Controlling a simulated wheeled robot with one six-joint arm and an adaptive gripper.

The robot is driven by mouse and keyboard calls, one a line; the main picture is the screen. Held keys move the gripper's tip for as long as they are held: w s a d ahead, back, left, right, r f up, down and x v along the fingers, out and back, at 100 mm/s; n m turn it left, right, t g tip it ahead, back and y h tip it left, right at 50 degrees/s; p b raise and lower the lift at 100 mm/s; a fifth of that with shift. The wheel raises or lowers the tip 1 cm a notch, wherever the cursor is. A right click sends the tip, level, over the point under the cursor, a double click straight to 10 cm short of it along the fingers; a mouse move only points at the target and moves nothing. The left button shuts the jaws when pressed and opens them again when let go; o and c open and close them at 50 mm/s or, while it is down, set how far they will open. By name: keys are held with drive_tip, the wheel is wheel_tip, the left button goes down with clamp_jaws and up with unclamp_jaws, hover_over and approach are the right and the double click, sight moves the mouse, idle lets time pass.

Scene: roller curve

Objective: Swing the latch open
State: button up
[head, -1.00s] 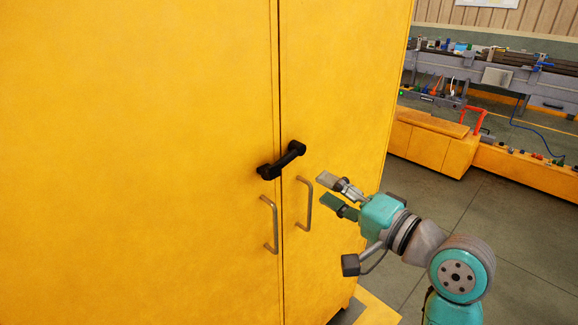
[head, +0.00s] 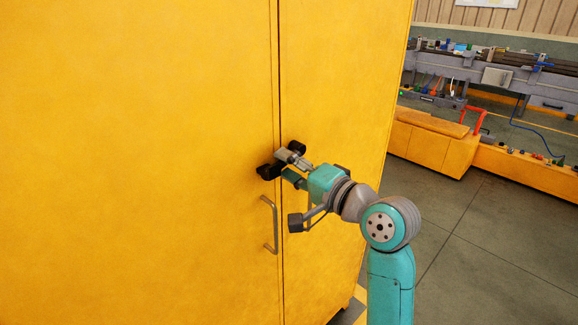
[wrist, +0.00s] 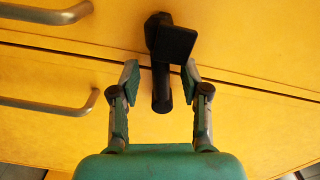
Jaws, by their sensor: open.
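The black latch (head: 266,171) lies across the seam between the two doors of the yellow cabinet (head: 140,150). My gripper (head: 282,166) is at the latch in the head view and hides its middle. In the wrist view my gripper (wrist: 160,80) is open, with one finger on each side of the black latch (wrist: 162,90). The latch's bar lies between the fingers, with a gap at the left finger. The right finger looks close to the bar; I cannot tell whether it touches.
A metal door handle (head: 270,225) is below the latch on the left door. Two handles show at the left in the wrist view (wrist: 50,108). A workbench (head: 490,75) stands far right, with open floor (head: 460,230) before it.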

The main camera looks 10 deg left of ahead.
sight(290, 167)
clamp_jaws()
drive_tip(key=shift+f, duration=0.1)
idle(0.4)
drive_tip(key=shift+w+d+f+n, duration=0.4)
drive_tip(key=shift+w+f+n, duration=0.2)
drive_tip(key=shift+n, duration=1.6)
drive_tip(key=shift+w+d+f+n, duration=0.45)
drive_tip(key=shift+w+f+n, duration=0.1)
drive_tip(key=shift+n, duration=1.65)
drive_tip(key=shift+w+d+f+n, duration=0.4)
drive_tip(key=shift+w+f+n, duration=0.15)
drive_tip(key=shift+n, duration=1.65)
